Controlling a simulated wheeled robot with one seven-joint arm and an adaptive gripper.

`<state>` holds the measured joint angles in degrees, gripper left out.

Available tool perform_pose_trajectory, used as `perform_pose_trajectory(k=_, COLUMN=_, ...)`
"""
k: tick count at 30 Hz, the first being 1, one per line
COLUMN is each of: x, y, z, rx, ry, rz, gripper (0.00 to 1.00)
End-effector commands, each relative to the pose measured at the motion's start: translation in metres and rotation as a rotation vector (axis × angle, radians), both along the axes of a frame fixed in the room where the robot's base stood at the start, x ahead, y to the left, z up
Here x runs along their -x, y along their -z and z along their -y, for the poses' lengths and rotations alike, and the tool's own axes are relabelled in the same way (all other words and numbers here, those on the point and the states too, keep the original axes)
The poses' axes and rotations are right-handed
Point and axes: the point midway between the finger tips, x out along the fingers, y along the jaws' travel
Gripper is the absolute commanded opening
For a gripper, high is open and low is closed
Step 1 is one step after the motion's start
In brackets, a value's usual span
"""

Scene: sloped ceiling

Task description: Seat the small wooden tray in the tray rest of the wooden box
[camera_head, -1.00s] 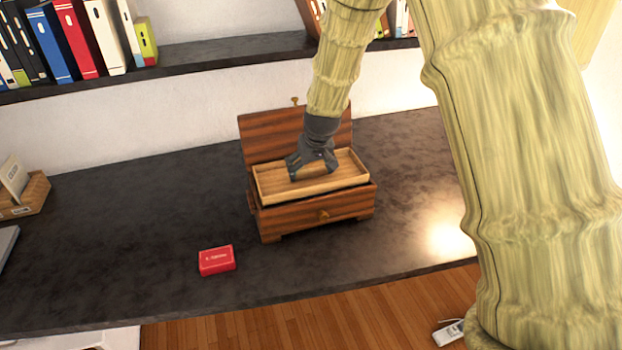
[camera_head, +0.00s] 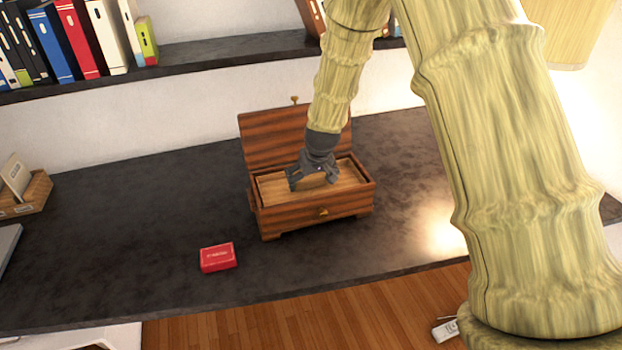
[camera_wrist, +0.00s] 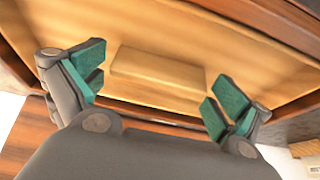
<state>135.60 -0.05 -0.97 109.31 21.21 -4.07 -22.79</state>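The small wooden tray (camera_head: 347,179), light brown, sits down inside the open dark wooden box (camera_head: 300,220), its rim about level with or below the box walls. Whether it bears fully on the rest is hidden. In the wrist view the tray (camera_wrist: 190,38) fills the upper part, with a raised wooden bar (camera_wrist: 158,70) across its middle. My gripper (camera_head: 312,182) is over the tray's middle. In the wrist view my gripper (camera_wrist: 155,88) has its green-padded fingers wide apart, one toward each end of the bar, with gaps visible between pads and bar.
The box lid (camera_head: 272,137) stands open at the back. A small red box (camera_head: 217,257) lies front left on the dark counter (camera_head: 130,230). A wooden holder (camera_head: 30,195) stands at the far left. A shelf with binders (camera_head: 80,45) runs above.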

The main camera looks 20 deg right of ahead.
Motion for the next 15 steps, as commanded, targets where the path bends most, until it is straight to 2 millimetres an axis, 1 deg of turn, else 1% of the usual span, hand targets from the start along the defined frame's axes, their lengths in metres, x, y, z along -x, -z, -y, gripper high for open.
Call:
perform_pose_trajectory(k=10, x=0.001, y=-0.004, z=0.0, rx=0.0, ry=0.0, rz=0.001, gripper=1.0)
perform_pose_trajectory(k=15, x=0.006, y=-0.019, z=0.0, rx=0.001, ry=-0.001, rz=0.003, gripper=1.0)
